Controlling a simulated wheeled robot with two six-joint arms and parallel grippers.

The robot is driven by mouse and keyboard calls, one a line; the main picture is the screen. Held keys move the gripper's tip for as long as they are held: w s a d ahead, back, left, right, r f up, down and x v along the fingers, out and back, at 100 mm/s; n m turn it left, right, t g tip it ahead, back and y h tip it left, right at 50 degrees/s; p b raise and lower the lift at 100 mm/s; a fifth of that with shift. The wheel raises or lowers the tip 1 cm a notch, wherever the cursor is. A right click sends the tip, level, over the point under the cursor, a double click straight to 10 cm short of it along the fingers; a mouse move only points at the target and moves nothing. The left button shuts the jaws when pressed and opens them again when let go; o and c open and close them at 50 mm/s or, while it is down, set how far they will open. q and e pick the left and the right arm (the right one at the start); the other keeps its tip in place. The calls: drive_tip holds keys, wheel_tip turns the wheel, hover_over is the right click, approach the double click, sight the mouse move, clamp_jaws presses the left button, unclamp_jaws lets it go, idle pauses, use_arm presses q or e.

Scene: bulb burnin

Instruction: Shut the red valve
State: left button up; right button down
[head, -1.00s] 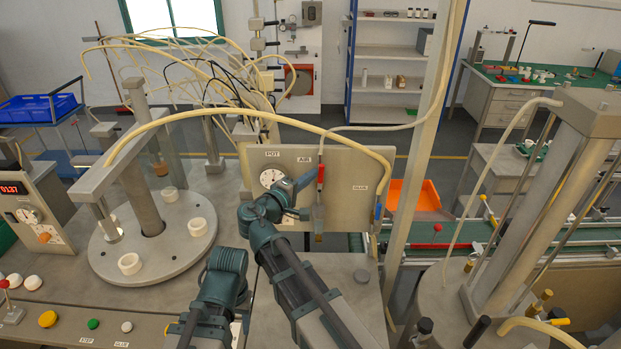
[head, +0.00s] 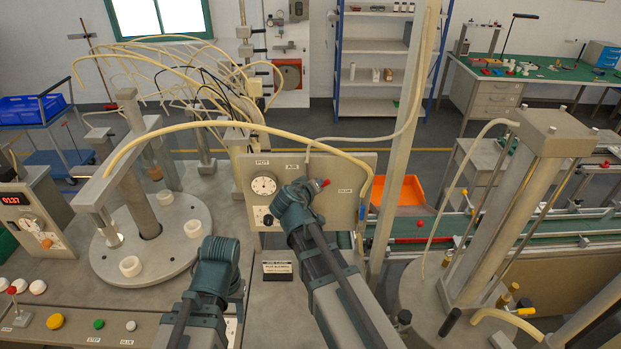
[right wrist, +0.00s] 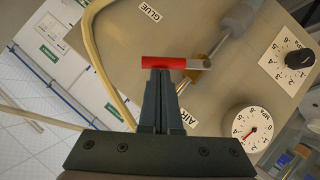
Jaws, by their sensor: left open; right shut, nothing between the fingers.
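The red valve handle (head: 318,184) is on the AIR line at the front of the grey panel (head: 345,215). In the right wrist view the red handle (right wrist: 165,62) lies slanted across the line's pipe, with its grey end to the right. My right gripper (right wrist: 161,75) is shut and empty. Its fingertips are at the handle's side and look to be touching it. In the head view my right arm hides these fingers. My left gripper (head: 238,300) is open, low at the front and partly hidden by its own arm, away from the valve.
A dial gauge (head: 263,185) sits left of the valve, with a black knob (right wrist: 299,58) nearby. A cream hose (head: 330,150) arches over the panel. A grey post (head: 400,150) rises to the right. A rotary plate (head: 150,265) with white rings is at left.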

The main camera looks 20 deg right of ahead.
drive_tip(key=shift+s+d+f+m+y, duration=0.25)
drive_tip(key=shift+d+m+y, duration=0.35)
drive_tip(key=shift+d, duration=0.05)
drive_tip(key=shift+s+d+f+m+y+b, duration=0.1)
drive_tip(key=shift+d+f+m+y+b, duration=0.25)
drive_tip(key=shift+d+f+y, duration=0.25)
drive_tip(key=shift+s+d+f+m+y+b, duration=0.1)
drive_tip(key=shift+d+f+m+y+b, duration=0.25)
drive_tip(key=shift+f, duration=0.35)
